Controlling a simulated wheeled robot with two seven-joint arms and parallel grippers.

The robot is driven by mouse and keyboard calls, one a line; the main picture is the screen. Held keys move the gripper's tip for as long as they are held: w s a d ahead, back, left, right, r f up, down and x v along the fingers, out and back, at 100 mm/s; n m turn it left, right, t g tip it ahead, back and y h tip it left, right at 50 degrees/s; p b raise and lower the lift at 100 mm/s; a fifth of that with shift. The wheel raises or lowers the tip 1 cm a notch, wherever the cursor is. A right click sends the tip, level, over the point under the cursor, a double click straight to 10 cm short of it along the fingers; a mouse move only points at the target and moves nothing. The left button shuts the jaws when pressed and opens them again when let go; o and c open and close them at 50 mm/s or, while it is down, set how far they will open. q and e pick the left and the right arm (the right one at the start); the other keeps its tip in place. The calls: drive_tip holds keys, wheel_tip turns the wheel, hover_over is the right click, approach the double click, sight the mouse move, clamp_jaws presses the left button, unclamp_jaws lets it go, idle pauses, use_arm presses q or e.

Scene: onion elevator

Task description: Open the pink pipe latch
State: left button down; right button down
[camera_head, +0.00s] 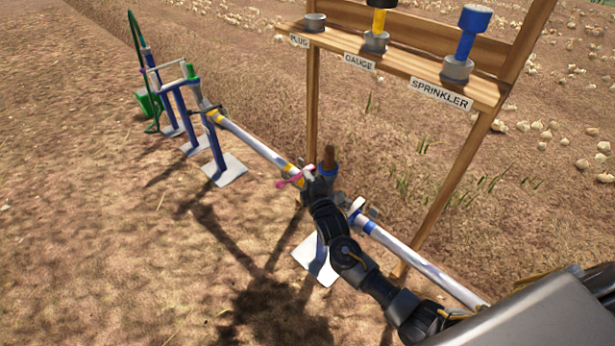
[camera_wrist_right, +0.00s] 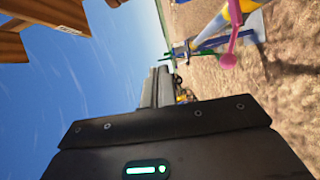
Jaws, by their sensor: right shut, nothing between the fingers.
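The pink latch (camera_head: 291,180) shows as a small pink lever on the pipe (camera_head: 250,146), just left of my right gripper in the head view. In the right wrist view the pink latch (camera_wrist_right: 229,58) is a rod with a round knob, at the upper right beside the white and yellow pipe. My right gripper (camera_head: 312,178) is at the pipe joint close to the latch; its fingers (camera_wrist_right: 157,85) are shut and empty in the wrist view. The latch appears apart from the fingers in the wrist view. Whether any other part touches it cannot be told. My left gripper is not in view.
A wooden rack (camera_head: 400,62) stands behind the pipe with PLUG, GAUGE and SPRINKLER labels. It holds a blue sprinkler piece (camera_head: 469,32) and a yellow-black gauge piece (camera_head: 377,20). Blue pipe stands on white footplates (camera_head: 224,170) rest on soil. Open soil lies at the left front.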

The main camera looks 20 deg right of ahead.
drive_tip(key=s+d+f+m+g, duration=0.1)
drive_tip(key=s+f+m+g, duration=0.35)
drive_tip(key=s, duration=0.75)
drive_tip(key=s+d+f+m+g, duration=0.1)
drive_tip(key=s+f+m+g, duration=0.35)
drive_tip(key=s, duration=0.75)
drive_tip(key=s+d+f+m+g, duration=0.1)
drive_tip(key=s+f+m+g, duration=0.4)
drive_tip(key=s, duration=0.8)
drive_tip(key=s+d+f+g, duration=0.1)
drive_tip(key=s+f, duration=0.3)
drive_tip(key=f, duration=0.9)
drive_tip(key=s+d+f+m, duration=0.1)
drive_tip(key=s+f, duration=0.3)
drive_tip(key=f, duration=0.9)
drive_tip(key=shift+s+d+g, duration=0.35)
drive_tip(key=shift+d+g, duration=0.05)
drive_tip(key=shift+d, duration=0.15)
